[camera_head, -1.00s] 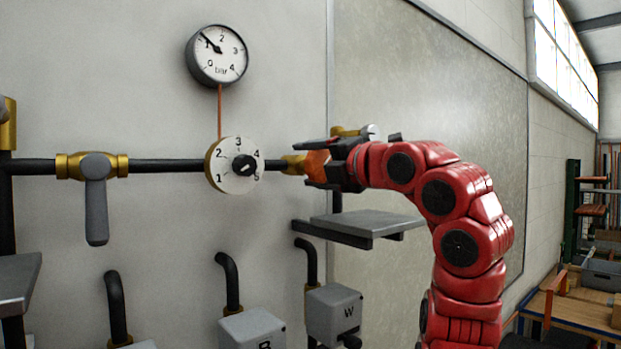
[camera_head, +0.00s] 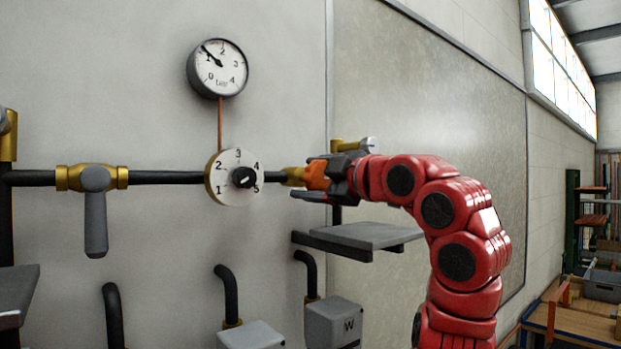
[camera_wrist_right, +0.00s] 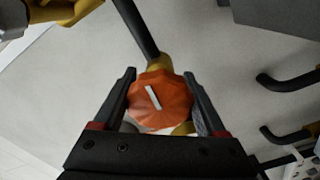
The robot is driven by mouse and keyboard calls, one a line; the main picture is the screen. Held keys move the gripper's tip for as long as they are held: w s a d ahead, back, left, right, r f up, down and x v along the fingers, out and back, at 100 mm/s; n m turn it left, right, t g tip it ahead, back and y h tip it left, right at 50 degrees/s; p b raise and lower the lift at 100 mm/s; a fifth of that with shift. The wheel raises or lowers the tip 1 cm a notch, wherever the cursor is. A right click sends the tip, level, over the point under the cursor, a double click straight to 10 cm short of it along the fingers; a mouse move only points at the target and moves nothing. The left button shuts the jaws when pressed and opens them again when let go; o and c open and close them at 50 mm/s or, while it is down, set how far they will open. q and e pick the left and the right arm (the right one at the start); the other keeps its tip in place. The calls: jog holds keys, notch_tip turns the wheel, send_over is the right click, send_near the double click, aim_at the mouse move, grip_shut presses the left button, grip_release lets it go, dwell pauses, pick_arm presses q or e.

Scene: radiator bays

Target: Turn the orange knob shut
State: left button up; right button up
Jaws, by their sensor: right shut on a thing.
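The orange knob (camera_head: 317,175) sits at the right end of the black pipe, behind a brass fitting (camera_head: 293,176). My right gripper (camera_head: 311,178) is shut on it, reaching in from the right. In the right wrist view the ribbed knob (camera_wrist_right: 160,100) lies between the two dark fingers, one along each side. A white bar mark on its face is tilted, upper end to the left. My left gripper is not in view.
A white numbered dial (camera_head: 228,190) and a pressure gauge (camera_head: 218,68) are left of the knob. A grey lever valve (camera_head: 95,222) is further left. A grey shelf (camera_head: 360,235) juts out just below my right gripper. Grey boxes (camera_head: 335,320) stand lower down.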

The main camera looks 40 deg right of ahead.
jog(key=m, duration=0.4)
jog(key=shift+a+f+m, duration=0.1)
jog(key=shift+m, duration=0.2)
jog(key=m, duration=0.9)
jog(key=shift+a+p, duration=0.1)
jog(key=shift+p, duration=0.3)
jog(key=m, duration=0.3)
jog(key=shift+m, duration=0.3)
jog(key=m+p, duration=0.1)
jog(key=m, duration=0.3)
jog(key=shift+m, duration=0.3)
jog(key=m+p, duration=0.1)
jog(key=m, duration=0.3)
jog(key=m+p, duration=0.1)
jog(key=m, duration=0.4)
jog(key=shift+m, duration=0.4)
jog(key=shift+m+p, duration=0.55)
jog(key=shift+m, duration=0.95)
